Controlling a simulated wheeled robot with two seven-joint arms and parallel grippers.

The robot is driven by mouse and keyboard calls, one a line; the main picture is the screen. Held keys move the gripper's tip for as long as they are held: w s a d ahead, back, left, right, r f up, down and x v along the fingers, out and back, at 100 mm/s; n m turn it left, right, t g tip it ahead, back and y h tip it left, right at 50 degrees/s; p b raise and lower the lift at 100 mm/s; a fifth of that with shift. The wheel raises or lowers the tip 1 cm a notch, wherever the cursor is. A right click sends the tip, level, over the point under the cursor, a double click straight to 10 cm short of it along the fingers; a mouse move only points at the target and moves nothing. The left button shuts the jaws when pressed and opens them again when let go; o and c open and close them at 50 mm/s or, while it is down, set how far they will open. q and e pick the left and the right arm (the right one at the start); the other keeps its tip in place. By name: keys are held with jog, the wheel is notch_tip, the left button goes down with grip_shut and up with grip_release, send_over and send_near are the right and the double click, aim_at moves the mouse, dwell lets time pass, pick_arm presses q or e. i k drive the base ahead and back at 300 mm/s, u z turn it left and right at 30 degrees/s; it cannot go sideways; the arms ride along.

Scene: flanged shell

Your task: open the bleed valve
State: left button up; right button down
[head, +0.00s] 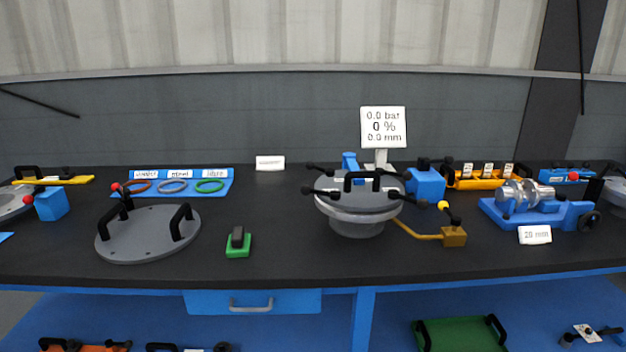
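The flanged shell (357,222) stands right of the bench's middle with its grey lid on. A black handle and several black clamp levers sit on and around the lid. A brass pipe (412,232) runs from the shell to a small brass valve block (454,237) at its right, which looks like the bleed valve. A short black lever with a yellow ball (443,205) rises from the block and leans up and left. Whether this lever is open or closed I cannot tell. A white display (383,127) behind the shell reads 0.0 bar, 0 %, 0.0 mm. Neither gripper is in view.
Right of the valve is a blue fixture (530,212) with a metal part and a "20 mm" card (535,235). A blue box (425,184) stands behind the valve. A grey handled disc (148,234) and green block (238,245) lie left. Bench space before the valve is clear.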

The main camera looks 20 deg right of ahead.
aim_at(448, 211)
jog(key=z, duration=0.55)
jog(key=i, duration=0.6)
jog(key=z, duration=0.35)
